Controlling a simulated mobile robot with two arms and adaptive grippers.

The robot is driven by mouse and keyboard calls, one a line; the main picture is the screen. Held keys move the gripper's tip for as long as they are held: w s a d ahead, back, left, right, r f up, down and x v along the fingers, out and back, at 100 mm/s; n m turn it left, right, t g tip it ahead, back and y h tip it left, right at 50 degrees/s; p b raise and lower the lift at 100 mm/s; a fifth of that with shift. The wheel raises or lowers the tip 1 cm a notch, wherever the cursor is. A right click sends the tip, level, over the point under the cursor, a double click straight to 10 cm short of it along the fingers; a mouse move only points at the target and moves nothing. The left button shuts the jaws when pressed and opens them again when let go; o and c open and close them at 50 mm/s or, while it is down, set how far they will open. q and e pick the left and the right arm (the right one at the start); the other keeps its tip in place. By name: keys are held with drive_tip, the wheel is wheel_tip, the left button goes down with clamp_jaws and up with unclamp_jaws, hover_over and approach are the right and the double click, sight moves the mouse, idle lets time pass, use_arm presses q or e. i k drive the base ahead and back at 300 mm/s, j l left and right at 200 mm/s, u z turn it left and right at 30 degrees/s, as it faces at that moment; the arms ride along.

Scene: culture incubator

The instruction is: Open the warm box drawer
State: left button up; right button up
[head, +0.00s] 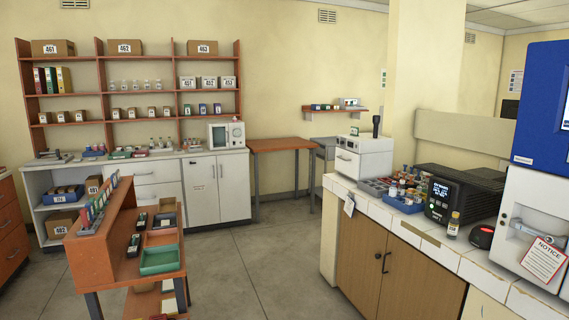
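A white box-shaped device (363,157) with a front panel stands at the far end of the tiled counter on the right. It may be the warm box, but no readable label confirms it. Its front looks closed. A black device with a lit display (452,196) stands nearer on the same counter. Neither of my grippers is in view.
The tiled counter (383,216) has brown cupboard doors (368,250) below and holds a blue tray (402,206) of bottles. A blue and white machine (541,140) stands at the right. An orange cart (93,259) stands at left. Grey floor (262,262) between is clear.

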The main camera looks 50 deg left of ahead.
sight(359, 161)
drive_tip(key=u, duration=1.25)
drive_tip(key=i+j+z, duration=0.15)
drive_tip(key=i, duration=0.4)
